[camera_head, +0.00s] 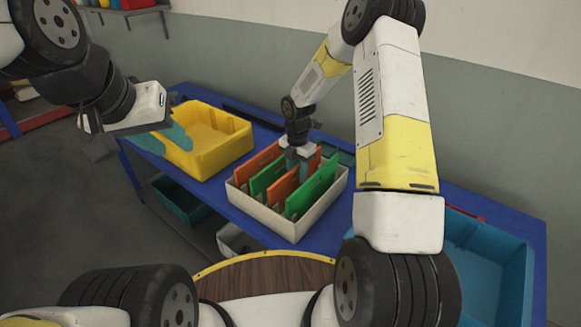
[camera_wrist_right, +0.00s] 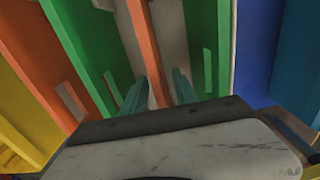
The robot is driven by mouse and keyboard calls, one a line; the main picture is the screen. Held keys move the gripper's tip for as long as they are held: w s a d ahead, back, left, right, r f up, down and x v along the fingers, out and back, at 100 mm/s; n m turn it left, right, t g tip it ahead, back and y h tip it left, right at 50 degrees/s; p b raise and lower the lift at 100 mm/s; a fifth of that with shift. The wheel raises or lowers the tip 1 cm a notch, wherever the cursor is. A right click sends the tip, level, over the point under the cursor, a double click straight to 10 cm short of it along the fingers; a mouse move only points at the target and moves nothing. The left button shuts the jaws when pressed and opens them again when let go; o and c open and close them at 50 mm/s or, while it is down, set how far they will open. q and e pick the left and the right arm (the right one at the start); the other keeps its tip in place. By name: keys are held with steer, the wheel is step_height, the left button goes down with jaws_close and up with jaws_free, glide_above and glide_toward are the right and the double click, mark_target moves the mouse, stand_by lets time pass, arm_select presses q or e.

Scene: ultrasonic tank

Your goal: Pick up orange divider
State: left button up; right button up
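An off-white box (camera_head: 282,224) holds upright dividers, alternating orange and green. One orange divider (camera_head: 256,161) is at the left; another orange divider (camera_head: 283,188) stands between the green dividers (camera_head: 318,190). My right gripper (camera_head: 297,166) points down into the box. In the right wrist view, its teal fingers (camera_wrist_right: 156,92) are apart, one on each side of the second orange divider (camera_wrist_right: 145,48). I see no clear contact. My left gripper (camera_head: 172,136) hangs by the left edge of the yellow tray; its finger gap is not clear.
The yellow tray (camera_head: 222,151) stands on the blue table (camera_head: 218,196), left of the box. A large blue bin (camera_head: 490,254) is at the right, partly behind my right arm. A teal bin (camera_head: 182,203) sits below the table.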

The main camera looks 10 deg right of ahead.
steer(key=shift+f, duration=0.2)
jaws_close()
stand_by(1.3)
